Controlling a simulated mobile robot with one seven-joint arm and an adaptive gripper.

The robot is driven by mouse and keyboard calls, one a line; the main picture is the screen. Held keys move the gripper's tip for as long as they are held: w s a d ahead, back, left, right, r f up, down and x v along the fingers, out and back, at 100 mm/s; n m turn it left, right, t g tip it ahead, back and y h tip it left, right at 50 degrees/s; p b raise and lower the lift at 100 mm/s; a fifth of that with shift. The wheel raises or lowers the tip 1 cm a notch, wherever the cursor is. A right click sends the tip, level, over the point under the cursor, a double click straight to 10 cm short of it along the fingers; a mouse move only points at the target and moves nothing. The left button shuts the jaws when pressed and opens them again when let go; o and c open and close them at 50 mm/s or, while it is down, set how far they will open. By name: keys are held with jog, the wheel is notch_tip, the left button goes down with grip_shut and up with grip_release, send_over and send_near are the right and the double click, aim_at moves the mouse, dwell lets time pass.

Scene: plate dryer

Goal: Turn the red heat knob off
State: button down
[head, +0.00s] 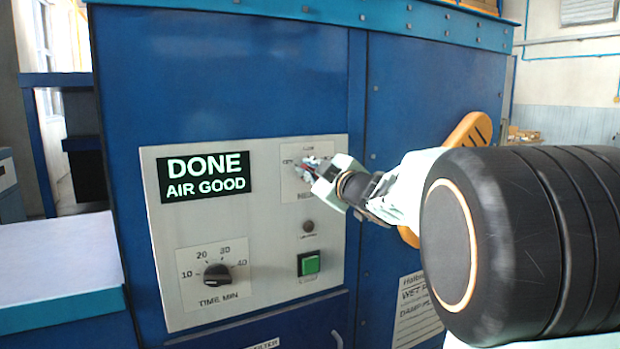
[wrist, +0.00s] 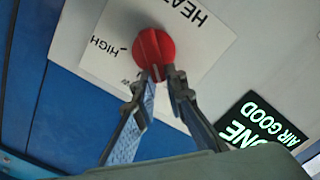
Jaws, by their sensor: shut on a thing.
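The red heat knob (wrist: 152,48) shows in the wrist view on a white label plate (wrist: 100,52) reading HEAT and HIGH. My gripper (wrist: 162,75) reaches it from below in that view, with both fingertips closed on the knob's grip. In the head view my gripper (head: 308,170) is at the panel's upper right, in front of the heat label (head: 291,188). There the knob is mostly hidden by the fingers. The knob's exact pointer setting cannot be read.
The display (head: 206,174) reads DONE AIR GOOD. A black time knob (head: 217,273), a green button (head: 309,264) and a small dark lamp (head: 308,227) are on the same panel. An orange handle (head: 470,132) stands out from the blue cabinet at right, behind my arm.

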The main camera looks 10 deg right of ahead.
jog(key=shift+a+f+n+b, duration=0.1)
jog(key=shift+f+n+b, duration=0.25)
jog(key=shift+n+b, duration=0.6)
jog(key=shift+n, duration=0.25)
jog(key=c, duration=2)
grip_release()
jog(key=shift+o, duration=0.2)
jog(key=shift+s+r, duration=0.1)
jog(key=v, duration=0.7)
jog(key=shift+s, duration=0.15)
